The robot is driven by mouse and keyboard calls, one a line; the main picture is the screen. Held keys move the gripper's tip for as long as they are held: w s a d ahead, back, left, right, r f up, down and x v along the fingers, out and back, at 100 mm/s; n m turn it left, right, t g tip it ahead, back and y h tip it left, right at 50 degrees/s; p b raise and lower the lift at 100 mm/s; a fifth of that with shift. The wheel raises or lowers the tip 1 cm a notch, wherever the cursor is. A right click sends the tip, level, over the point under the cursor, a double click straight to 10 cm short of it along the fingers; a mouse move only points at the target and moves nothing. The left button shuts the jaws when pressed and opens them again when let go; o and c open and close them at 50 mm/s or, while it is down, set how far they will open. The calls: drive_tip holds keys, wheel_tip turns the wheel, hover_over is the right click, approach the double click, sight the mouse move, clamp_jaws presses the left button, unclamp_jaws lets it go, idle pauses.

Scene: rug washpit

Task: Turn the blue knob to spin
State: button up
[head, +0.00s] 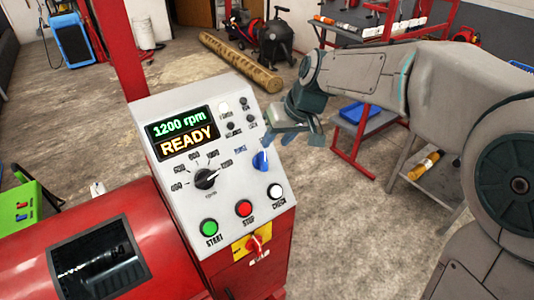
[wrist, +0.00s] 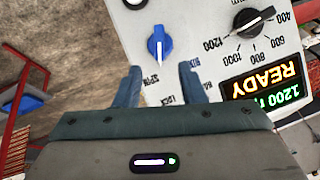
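The blue knob (head: 261,160) is on the right side of the sloped light-grey control panel (head: 222,205) in the head view. In the wrist view the blue knob (wrist: 159,46) shows upside down, its white line pointing down the picture toward the "SPIN" lettering. My gripper (head: 276,137) is just above the knob in the head view. In the wrist view its two fingers (wrist: 160,70) are apart with nothing gripped between them. The knob lies just beyond the fingertips, and I see no contact. The display (head: 182,132) reads "1200 rpm" and "READY".
Around the knob are a black speed knob (head: 206,178), a green START button (head: 209,228), a red STOP button (head: 244,208) and a white CHECK button (head: 275,191). A red-and-yellow switch (head: 255,245) sits below. A rolled rug (head: 240,61) lies on the open floor behind.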

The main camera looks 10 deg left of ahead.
sight(265, 158)
drive_tip(key=x, duration=0.8)
drive_tip(key=shift+p, duration=0.4)
